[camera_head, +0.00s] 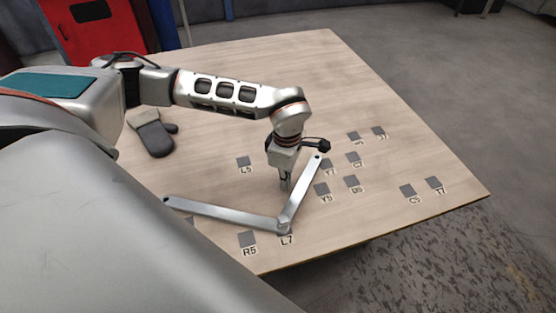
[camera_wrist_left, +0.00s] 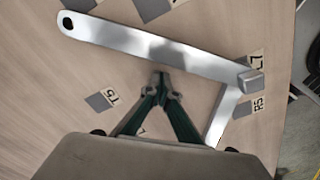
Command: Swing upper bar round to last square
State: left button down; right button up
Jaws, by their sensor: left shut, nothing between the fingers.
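Two flat metal bars meet at a hinge (camera_head: 283,227) near the table's front edge, beside the square marked L7. The upper bar (camera_head: 303,190) runs from it away across the table, its holed far end by the middle group of squares. It also shows in the left wrist view (camera_wrist_left: 150,48). The other bar (camera_head: 222,213) runs left, partly out of sight in the wrist view (camera_wrist_left: 220,115). My left gripper (camera_head: 285,186) is shut and empty, pointing down just left of the upper bar. Its fingertips (camera_wrist_left: 161,78) look close against the bar's side; contact is unclear. My right gripper is out of view.
A grey glove (camera_head: 153,135) lies at the back left. A red cabinet (camera_head: 90,32) stands behind. The table's far middle is clear.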

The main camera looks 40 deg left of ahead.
aim_at(302, 188)
pick_arm(q)
jog(key=shift+w+d, duration=0.2)
jog(key=shift+d, duration=0.45)
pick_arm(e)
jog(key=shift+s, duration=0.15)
pick_arm(q)
jog(key=shift+d+r, duration=0.1)
jog(key=shift+w+d+r+p, duration=0.1)
jog(key=shift+w+d+p, duration=0.1)
jog(key=shift+d+p, duration=0.35)
jog(key=shift+d, duration=0.25)
jog(key=shift+f, duration=0.2)
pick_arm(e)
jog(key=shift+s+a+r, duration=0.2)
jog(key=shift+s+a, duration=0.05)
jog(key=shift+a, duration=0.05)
